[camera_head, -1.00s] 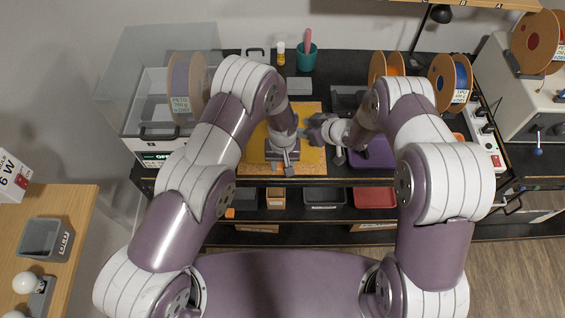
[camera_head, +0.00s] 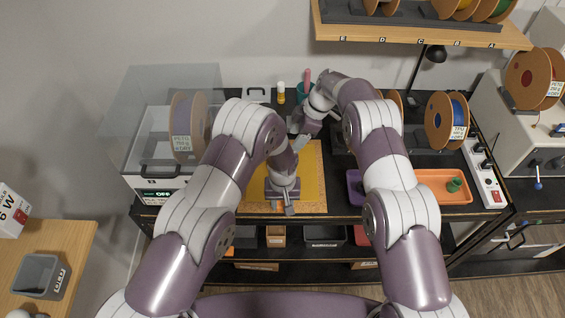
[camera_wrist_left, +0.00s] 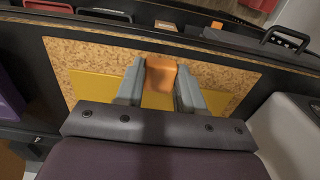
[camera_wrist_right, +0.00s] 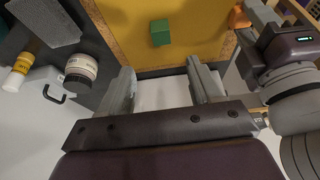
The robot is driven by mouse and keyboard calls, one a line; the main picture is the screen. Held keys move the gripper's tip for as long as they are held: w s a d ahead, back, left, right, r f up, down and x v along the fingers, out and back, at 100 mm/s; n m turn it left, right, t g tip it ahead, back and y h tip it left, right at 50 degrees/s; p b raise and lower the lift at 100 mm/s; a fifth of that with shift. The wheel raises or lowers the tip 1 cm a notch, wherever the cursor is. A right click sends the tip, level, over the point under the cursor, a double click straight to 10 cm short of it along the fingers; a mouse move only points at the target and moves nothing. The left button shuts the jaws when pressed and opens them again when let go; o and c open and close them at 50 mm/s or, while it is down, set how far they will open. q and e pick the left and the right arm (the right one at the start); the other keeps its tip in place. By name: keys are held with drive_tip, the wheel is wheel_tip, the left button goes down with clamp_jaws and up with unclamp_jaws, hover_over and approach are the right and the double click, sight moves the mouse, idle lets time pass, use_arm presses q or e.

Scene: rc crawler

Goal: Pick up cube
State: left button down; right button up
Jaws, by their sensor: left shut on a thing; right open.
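A small green cube (camera_wrist_right: 160,32) lies on the yellow sheet (camera_wrist_right: 125,22) in the right wrist view; I do not make it out in the head view. My right gripper (camera_wrist_right: 160,72) is open and empty, with the cube ahead of and between its fingers but apart from them. My left gripper (camera_head: 287,207) is at the sheet's front edge. It is shut on an orange block-like piece (camera_wrist_left: 161,72), whose far end shows between its fingers.
The sheet lies on a cork-edged board (camera_wrist_left: 85,56). An orange tray (camera_head: 425,191) with green pieces is at right, beside a purple tray (camera_head: 354,184).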

drive_tip(key=x, duration=1.1)
drive_tip(key=shift+d+f, duration=0.15)
drive_tip(key=shift+f, duration=0.2)
drive_tip(key=c, duration=1)
